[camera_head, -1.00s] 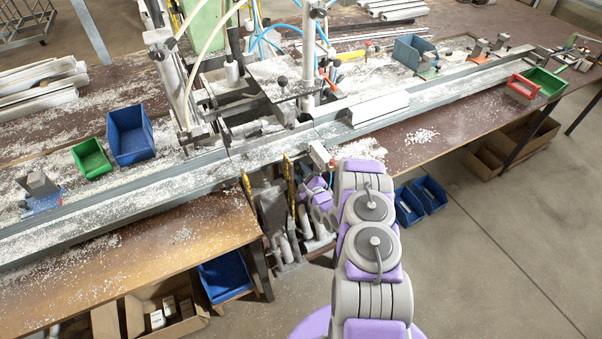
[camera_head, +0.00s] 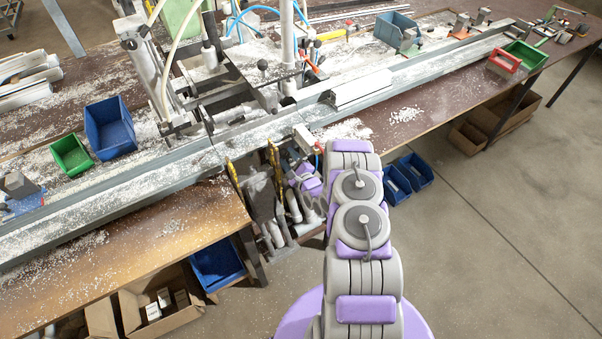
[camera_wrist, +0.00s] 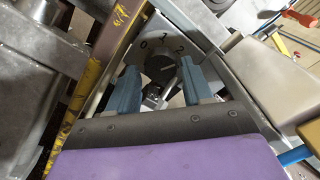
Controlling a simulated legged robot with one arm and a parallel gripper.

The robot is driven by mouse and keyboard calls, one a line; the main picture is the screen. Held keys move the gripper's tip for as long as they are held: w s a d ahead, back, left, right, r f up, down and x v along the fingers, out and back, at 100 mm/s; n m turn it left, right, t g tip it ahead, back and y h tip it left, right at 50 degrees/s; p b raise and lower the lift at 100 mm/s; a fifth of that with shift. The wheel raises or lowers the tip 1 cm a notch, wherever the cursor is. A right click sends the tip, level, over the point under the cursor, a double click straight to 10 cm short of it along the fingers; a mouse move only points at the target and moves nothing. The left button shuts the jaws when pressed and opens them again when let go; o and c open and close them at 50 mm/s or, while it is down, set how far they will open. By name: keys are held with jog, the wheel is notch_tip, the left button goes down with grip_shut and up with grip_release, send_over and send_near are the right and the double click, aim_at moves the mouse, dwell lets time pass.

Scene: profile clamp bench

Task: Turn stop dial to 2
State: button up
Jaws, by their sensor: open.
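The stop dial (camera_wrist: 160,68) is a round dark knob on a grey plate in the wrist view. The plate carries the marks 0, 1 and 2 in an arc above the knob. A small pale mark shows on the knob, but I cannot tell for sure which number it points to. My gripper (camera_wrist: 160,66) is open, with one blue-grey finger at each side of the knob. I cannot tell whether either finger touches it. In the head view my arm reaches to the bench's front edge, and the dial cannot be made out there.
A yellow, worn upright bar (camera_wrist: 105,60) stands close left of my gripper. In the head view a long grey profile rail (camera_head: 110,205) crosses the bench, covered in chips. Open floor lies at the right.

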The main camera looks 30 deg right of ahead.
jog(key=s+p, duration=0.1)
jog(key=s, duration=1.5)
jog(key=shift+s+d, duration=0.15)
jog(key=shift+d, duration=0.25)
